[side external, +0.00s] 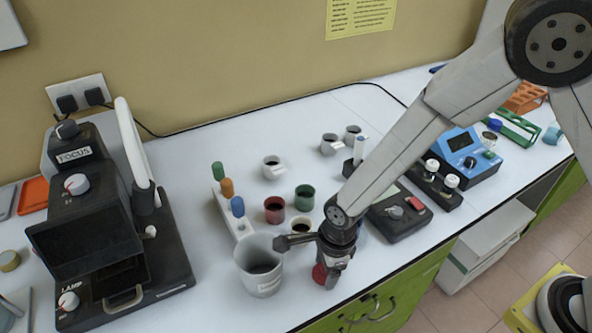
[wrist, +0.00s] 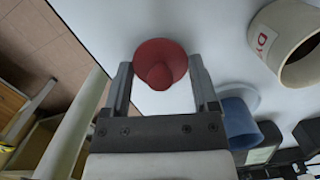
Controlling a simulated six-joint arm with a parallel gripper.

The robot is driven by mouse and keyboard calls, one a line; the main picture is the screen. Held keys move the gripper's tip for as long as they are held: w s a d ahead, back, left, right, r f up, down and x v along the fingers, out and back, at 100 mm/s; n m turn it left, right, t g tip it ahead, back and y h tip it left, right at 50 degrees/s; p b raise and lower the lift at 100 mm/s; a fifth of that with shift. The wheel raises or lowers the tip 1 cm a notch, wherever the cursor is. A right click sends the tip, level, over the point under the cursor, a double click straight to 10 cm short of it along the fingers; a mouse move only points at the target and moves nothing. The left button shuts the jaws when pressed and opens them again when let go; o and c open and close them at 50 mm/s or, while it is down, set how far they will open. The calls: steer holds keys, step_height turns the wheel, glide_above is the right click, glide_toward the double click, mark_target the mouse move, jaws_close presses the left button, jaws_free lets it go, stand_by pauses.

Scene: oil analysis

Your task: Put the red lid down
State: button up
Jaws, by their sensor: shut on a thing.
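The red lid (wrist: 160,64) is round with a raised knob and sits between the fingertips of my gripper (wrist: 163,80) in the wrist view. My gripper is shut on it. In the side external view my gripper (side external: 328,270) points down near the front edge of the white bench, and the red lid (side external: 319,274) shows at its fingertips. The gripper hides part of the lid there. I cannot tell whether the lid touches the bench top.
Red (side external: 275,209) and green (side external: 304,197) cups stand behind. A black device (side external: 398,212) is to the right. The bench front edge is close; bare bench (side external: 215,309) lies at front left.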

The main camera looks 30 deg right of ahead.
steer(key=shift+f, duration=0.1)
steer(key=o, duration=1.1)
steer(key=shift+c, duration=0.2)
step_height(320, 180, up, 12)
steer(key=d, duration=0.1)
steer(key=shift+s+d, duration=0.2)
steer(key=shift+d, duration=0.1)
